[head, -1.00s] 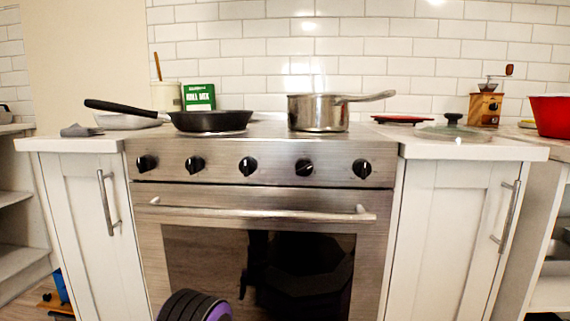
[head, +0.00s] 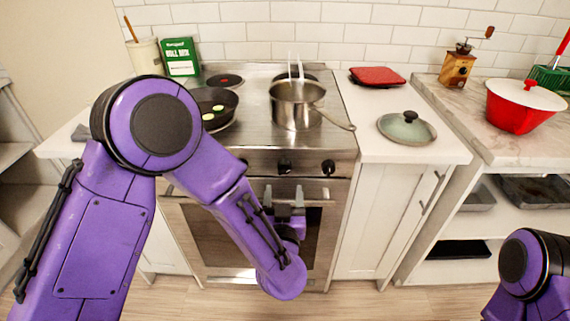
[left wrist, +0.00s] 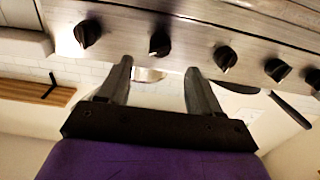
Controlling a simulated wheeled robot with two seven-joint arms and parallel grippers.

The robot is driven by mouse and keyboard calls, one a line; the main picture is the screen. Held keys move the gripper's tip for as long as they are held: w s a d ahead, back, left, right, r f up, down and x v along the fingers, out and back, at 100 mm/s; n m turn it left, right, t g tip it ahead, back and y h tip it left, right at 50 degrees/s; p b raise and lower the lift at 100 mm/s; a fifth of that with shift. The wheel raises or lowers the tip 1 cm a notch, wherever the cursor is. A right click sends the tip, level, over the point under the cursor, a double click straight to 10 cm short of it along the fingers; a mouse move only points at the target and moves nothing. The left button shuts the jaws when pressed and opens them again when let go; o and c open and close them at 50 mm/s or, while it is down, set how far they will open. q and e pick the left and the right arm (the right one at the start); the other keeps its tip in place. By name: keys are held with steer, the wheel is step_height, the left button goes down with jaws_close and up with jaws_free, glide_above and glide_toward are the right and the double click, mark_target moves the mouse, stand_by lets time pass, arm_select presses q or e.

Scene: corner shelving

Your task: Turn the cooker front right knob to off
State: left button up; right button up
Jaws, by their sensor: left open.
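The steel cooker (head: 345,110) has a row of black knobs on its front panel. In the head view, the rightmost knob (head: 328,167), the one to its left (head: 284,166) and another (head: 243,165) show; my arm hides the rest. The labels are too small to tell which is front right. My left gripper (head: 286,192) is open and empty, below the second knob from the right. The left wrist view, turned over, shows the open fingers (left wrist: 158,70) near that same knob (left wrist: 160,43), apart from it. The rightmost knob (left wrist: 87,33) lies to the side.
A steel pot (head: 295,105) and a dark pan (head: 218,103) stand on the cooker. The oven handle (head: 330,190) juts out below the knobs, close to my left gripper. A glass lid (head: 405,128) lies on the right counter, and a red pot (head: 515,112) stands further right.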

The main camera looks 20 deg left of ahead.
mark_target(284, 173)
arm_select(q)
steer(key=x, duration=0.7)
steer(key=shift+w+a+f+p, duration=0.1)
steer(key=shift+w+a+p, duration=0.05)
steer(key=shift+w+p, duration=0.25)
steer(key=c, duration=1)
